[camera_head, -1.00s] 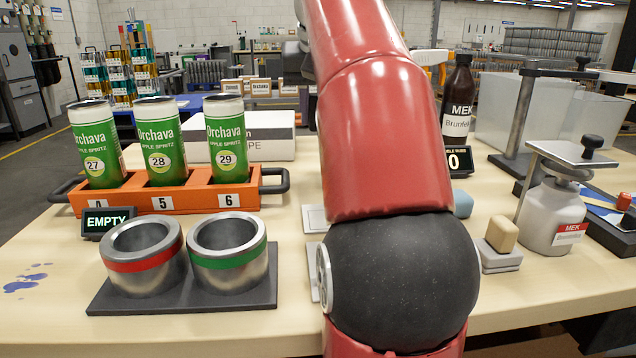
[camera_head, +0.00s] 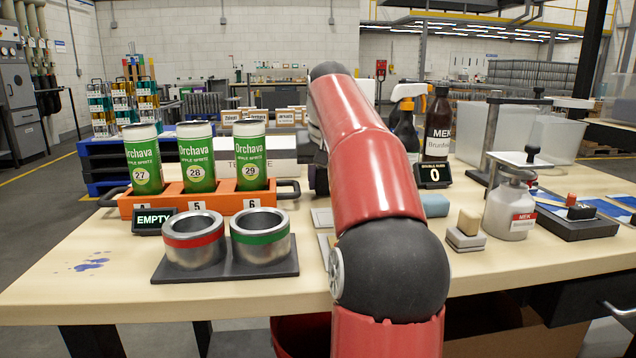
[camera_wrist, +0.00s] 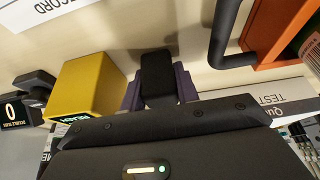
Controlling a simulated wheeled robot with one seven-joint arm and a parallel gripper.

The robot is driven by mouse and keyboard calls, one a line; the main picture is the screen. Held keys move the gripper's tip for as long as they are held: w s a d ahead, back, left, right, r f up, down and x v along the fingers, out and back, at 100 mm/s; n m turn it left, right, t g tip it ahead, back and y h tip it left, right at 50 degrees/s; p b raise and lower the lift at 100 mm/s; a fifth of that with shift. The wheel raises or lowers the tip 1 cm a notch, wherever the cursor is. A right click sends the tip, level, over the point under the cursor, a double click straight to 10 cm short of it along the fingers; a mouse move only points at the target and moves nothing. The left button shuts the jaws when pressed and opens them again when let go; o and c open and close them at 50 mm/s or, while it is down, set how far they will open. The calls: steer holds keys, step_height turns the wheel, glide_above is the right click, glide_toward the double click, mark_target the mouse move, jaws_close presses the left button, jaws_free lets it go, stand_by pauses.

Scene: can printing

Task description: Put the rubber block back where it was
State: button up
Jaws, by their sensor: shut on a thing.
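My gripper (camera_wrist: 160,85) shows in the wrist view, a dark finger in front of a purple block (camera_wrist: 187,82). It is shut on this block, whose sides stick out left and right of the finger; I take it for the rubber block. Most of the block is hidden by the finger. It is over or on the pale table top; I cannot tell whether it touches. A tan block (camera_head: 468,222) rests on a grey base at the right of the table.
A yellow box (camera_wrist: 88,88) stands close beside the gripper in the wrist view. The orange can rack (camera_head: 215,200) is left of my arm, with two metal cups (camera_head: 193,252) in front. A brown MEK bottle (camera_head: 438,130) and a counter reading 0 (camera_head: 433,175) stand right.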

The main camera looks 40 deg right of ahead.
steer(key=shift+d, duration=0.1)
steer(key=shift+f, duration=0.2)
steer(key=o, duration=1)
steer(key=v, duration=0.7)
steer(key=shift+s+r, duration=0.1)
steer(key=shift+r, duration=0.3)
